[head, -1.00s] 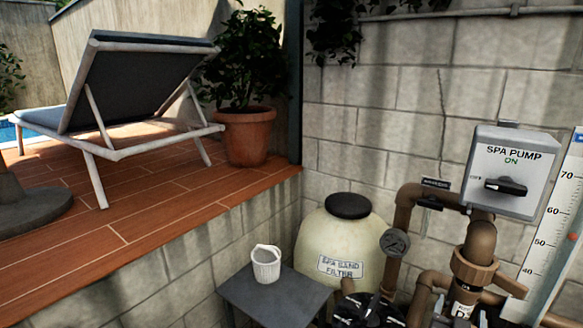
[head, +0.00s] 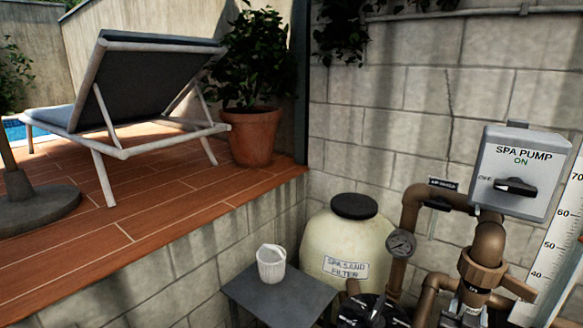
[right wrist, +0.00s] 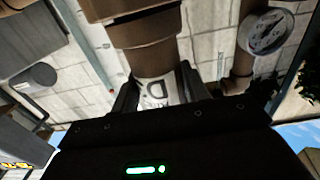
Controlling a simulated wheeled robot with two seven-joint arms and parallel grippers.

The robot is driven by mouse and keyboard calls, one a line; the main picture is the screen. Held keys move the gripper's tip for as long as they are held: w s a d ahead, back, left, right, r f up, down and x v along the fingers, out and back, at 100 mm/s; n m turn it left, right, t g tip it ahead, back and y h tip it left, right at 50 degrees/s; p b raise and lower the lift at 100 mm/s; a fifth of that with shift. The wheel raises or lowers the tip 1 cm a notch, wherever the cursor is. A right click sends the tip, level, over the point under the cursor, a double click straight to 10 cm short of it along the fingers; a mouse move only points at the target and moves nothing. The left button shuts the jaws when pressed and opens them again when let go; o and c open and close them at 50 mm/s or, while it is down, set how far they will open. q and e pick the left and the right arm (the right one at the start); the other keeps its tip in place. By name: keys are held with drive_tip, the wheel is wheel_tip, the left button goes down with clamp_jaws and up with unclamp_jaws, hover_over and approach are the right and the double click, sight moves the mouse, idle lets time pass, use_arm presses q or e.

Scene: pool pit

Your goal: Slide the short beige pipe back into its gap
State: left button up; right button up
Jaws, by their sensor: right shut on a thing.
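My right gripper (head: 468,308) is at the bottom edge of the head view, mostly cut off by the frame. Its fingers stand on either side of a short pipe with a white label (head: 472,292), just below the brown union collar (head: 483,268). In the right wrist view the gripper (right wrist: 160,95) is shut on this labelled pipe (right wrist: 158,88), with the brown collar (right wrist: 140,30) right beside it. The pipe looks roughly in line with the collar; I cannot tell whether it is fully seated. Its lower end is hidden. My left gripper is not in view.
Brown pipework (head: 412,205) with a pressure gauge (head: 401,243) stands left of the collar. The SPA PUMP switch box (head: 520,170) hangs above it.

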drive_tip(key=shift+r+p, duration=0.2)
drive_tip(key=shift+p, duration=0.2)
drive_tip(key=shift+c, duration=0.5)
drive_tip(key=shift+s+a+p, duration=0.3)
drive_tip(key=shift+s+p, duration=0.05)
drive_tip(key=p+v, duration=0.5)
drive_tip(key=v, duration=0.6)
idle(1.1)
drive_tip(key=shift+w, duration=0.1)
drive_tip(key=x, duration=0.4)
drive_tip(key=shift+a, duration=0.15)
idle(0.5)
drive_tip(key=shift+r+p, duration=0.1)
drive_tip(key=shift+p, duration=0.6)
idle(1.3)
